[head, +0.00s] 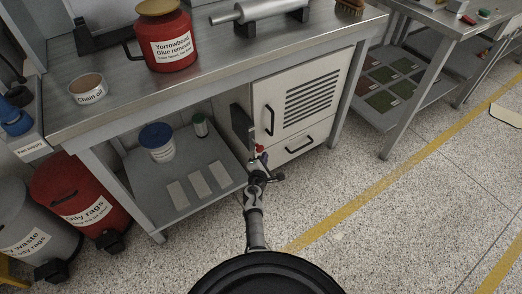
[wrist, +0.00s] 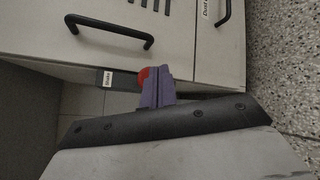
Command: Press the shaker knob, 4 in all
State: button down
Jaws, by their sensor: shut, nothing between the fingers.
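A small red knob (wrist: 144,75) shows in the wrist view, partly hidden behind the fingers of my gripper (wrist: 157,84). It sits by a small label (wrist: 108,79) that seems to read "Shake", at the lower edge of the cabinet. In the head view a small red part (head: 259,148) shows at the cabinet's left side, just above my gripper (head: 263,174). My gripper is shut and empty, with its fingers close to the knob. I cannot tell whether they touch it.
A grey cabinet (head: 309,92) with black handles hangs under the metal bench (head: 218,70). The lower shelf (head: 142,184) at left holds a blue-lidded tub (head: 160,143). Red (head: 80,196) and grey (head: 28,226) bins stand at left.

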jog(key=shift+s+d+p, duration=0.15)
jog(key=shift+s+d, duration=0.6)
jog(key=shift+s, duration=0.25)
jog(key=shift+s+d+p, duration=0.15)
jog(key=shift+s+d, duration=0.6)
jog(key=shift+s, duration=0.25)
dwell(1.2)
